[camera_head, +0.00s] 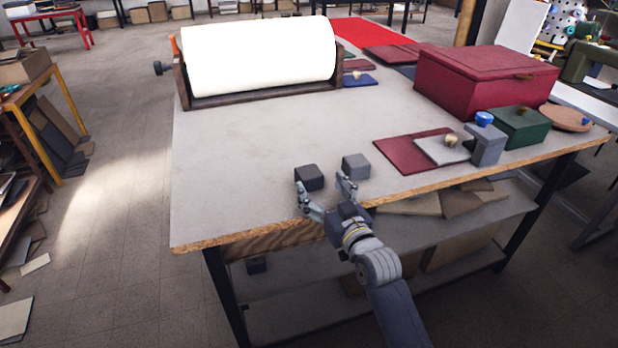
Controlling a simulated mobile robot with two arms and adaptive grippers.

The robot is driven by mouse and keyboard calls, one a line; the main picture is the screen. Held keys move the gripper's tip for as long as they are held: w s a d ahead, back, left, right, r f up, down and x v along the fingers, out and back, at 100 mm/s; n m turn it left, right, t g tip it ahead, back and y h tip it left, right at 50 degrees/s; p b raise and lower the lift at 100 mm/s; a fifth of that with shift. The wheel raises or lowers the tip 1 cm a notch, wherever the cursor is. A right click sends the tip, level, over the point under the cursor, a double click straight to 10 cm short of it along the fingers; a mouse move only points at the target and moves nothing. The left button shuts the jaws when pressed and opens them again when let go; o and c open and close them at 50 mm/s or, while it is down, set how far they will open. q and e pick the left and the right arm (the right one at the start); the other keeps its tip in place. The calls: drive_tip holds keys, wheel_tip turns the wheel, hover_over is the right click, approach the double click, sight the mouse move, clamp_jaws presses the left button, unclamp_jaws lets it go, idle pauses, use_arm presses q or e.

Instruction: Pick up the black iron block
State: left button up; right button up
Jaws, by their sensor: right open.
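A black block (309,176) sits on the grey tabletop near the front edge. A lighter grey block (356,165) sits just to its right, with a small gap between them. My right gripper (325,187) reaches in from the lower right over the table's front edge. Its two fingers are spread apart and nothing is between them. The left finger is at the near left side of the black block, and the right finger is in front of the grey block. I cannot tell whether either finger touches a block. My left gripper does not show.
A white roll in a wooden cradle (183,95) stands at the back left of the table (230,160). A red box (480,80), a green box (521,127), a grey block with a blue knob (487,147) and a dark red cover (400,150) lie right. The table's left part is clear.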

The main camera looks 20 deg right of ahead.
sight(313, 176)
drive_tip(key=shift+w+a+f+p, duration=0.1)
drive_tip(key=shift+w+a+p, duration=0.1)
drive_tip(key=shift+w, duration=1.1)
drive_tip(key=shift+w+a+f+p, duration=0.1)
drive_tip(key=shift+w+a+p, duration=0.1)
drive_tip(key=shift+w, duration=1.05)
drive_tip(key=c, duration=1.7)
drive_tip(key=shift+r, duration=0.25)
clamp_jaws()
